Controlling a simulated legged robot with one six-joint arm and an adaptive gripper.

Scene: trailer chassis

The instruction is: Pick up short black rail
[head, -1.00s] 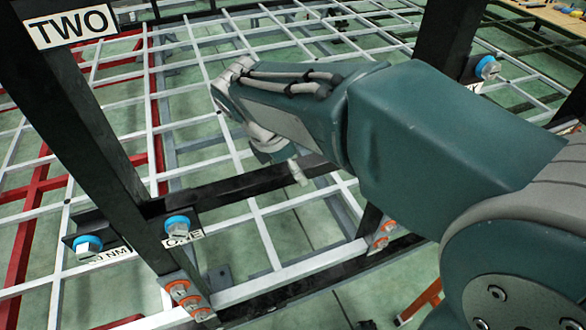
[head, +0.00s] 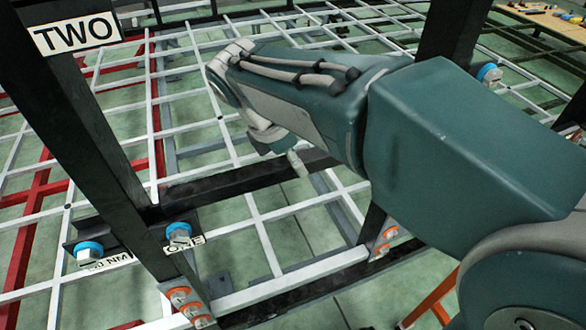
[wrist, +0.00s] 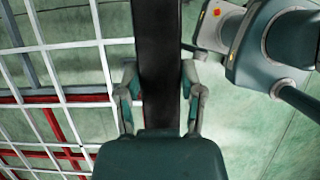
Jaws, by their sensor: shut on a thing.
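The short black rail (head: 240,184) runs across between the dark upright posts in the head view, above the white grid. In the wrist view the rail (wrist: 158,55) is a dark bar passing between the two grey and teal fingers of my gripper (wrist: 161,97). The fingers are closed against its two sides. In the head view only a small grey part of my gripper (head: 297,163) shows at the rail, below my forearm. The right part of the rail is partly hidden by my arm.
The left black post (head: 85,125) bears the "TWO" label (head: 73,34). Blue-collared bolts (head: 179,234) and orange-ringed bolts (head: 180,297) sit near its foot. Another black post (head: 447,30) stands behind my arm. White and red grid bars lie beyond, over a green floor.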

